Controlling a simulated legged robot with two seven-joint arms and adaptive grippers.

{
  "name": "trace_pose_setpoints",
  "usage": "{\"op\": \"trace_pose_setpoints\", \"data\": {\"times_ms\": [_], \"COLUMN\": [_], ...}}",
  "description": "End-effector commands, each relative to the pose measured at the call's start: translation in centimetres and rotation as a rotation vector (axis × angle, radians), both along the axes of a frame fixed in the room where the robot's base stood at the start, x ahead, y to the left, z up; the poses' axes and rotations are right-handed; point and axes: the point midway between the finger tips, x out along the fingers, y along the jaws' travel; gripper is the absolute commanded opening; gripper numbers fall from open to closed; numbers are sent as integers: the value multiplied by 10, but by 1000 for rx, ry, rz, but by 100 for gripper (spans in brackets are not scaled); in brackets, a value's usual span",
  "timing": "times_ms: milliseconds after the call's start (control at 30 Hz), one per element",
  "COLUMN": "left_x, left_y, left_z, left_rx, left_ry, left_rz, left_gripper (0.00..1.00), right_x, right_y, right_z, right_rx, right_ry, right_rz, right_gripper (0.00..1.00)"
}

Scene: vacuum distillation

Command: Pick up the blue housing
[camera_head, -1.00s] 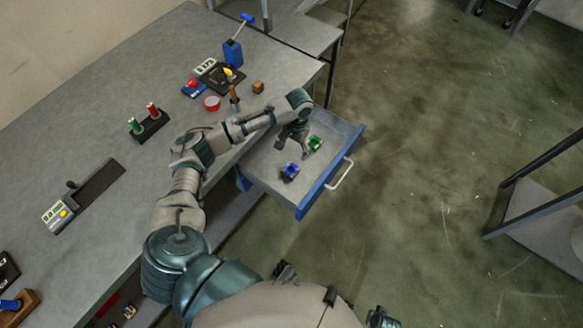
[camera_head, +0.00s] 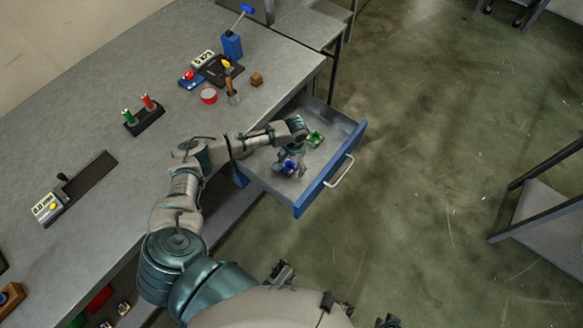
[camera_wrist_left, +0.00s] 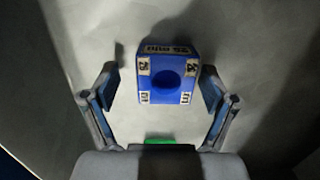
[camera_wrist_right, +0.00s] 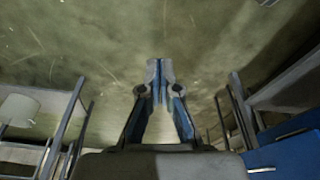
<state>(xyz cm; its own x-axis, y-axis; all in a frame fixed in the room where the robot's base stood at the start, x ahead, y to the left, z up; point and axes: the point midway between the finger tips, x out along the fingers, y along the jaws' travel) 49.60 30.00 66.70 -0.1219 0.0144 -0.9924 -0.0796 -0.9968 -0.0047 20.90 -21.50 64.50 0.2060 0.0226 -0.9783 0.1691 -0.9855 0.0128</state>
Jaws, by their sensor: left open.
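The blue housing (camera_head: 289,164) lies in the open drawer (camera_head: 327,187), partly hidden by my left gripper (camera_head: 290,163) in the head view. In the left wrist view the housing (camera_wrist_left: 165,78) is a blue block with a round recess and white labels marked "25 mm". My left gripper (camera_wrist_left: 163,92) is open, with one finger on each side of the housing and a visible gap on both sides. My right gripper (camera_wrist_right: 159,72) has its fingertips together, over the floor, with nothing seen between them.
A green part (camera_head: 315,139) lies in the drawer beyond the housing; its green edge (camera_wrist_left: 170,141) shows in the left wrist view.

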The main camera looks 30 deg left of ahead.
Motion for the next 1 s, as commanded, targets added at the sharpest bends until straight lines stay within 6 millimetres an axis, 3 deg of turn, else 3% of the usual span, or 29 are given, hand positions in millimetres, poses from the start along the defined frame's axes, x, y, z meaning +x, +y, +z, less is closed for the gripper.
{"op": "trace_pose_setpoints", "data": {"times_ms": [133,400,467,800,1000], "left_x": [0,0,0,1,1], "left_y": [2,2,2,1,2], "left_z": [0,0,0,9,45], "left_rx": [-2,-1,-1,-1,-2], "left_ry": [0,1,0,-1,-5], "left_rz": [1,1,1,1,1], "left_gripper": [85,18,7,7,7], "right_x": [0,2,2,4,7], "right_y": [2,2,2,2,4], "right_z": [1,0,0,2,-31], "right_rx": [-2,-1,-1,1,-2], "right_ry": [0,2,2,-9,8], "right_rz": [0,0,0,0,2], "right_gripper": [0,0,0,0,0]}}
